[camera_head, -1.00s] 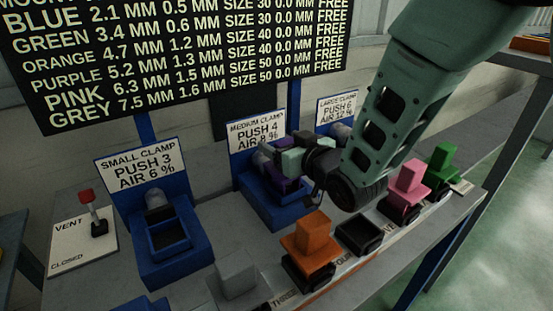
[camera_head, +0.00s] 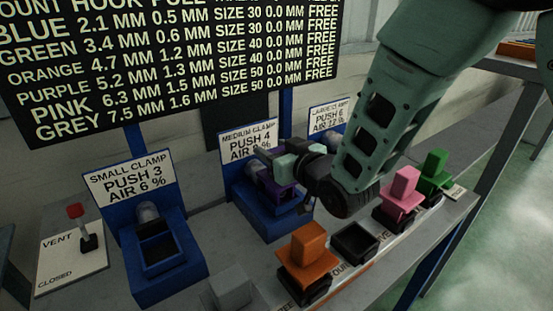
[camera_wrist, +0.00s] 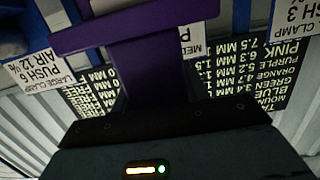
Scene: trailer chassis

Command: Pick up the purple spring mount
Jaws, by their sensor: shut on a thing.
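The purple spring mount (camera_head: 275,190) is at the medium clamp (camera_head: 266,215), a blue fixture in the middle of the bench. My gripper (camera_head: 278,168) is over the clamp and shut on the mount's upper part. In the wrist view the purple mount (camera_wrist: 150,60) fills the upper middle, its wide plate across the top and its narrower stem running down to my gripper (camera_wrist: 160,125). The fingers partly hide the mount in the head view. I cannot tell whether its base touches the clamp bed.
The small clamp (camera_head: 155,250) stands left, the large clamp (camera_head: 328,118) behind right. Along the front are an orange mount (camera_head: 305,255), an empty black holder (camera_head: 356,240), a pink mount (camera_head: 398,195) and a green mount (camera_head: 435,170). A vent lever (camera_head: 83,230) stands far left.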

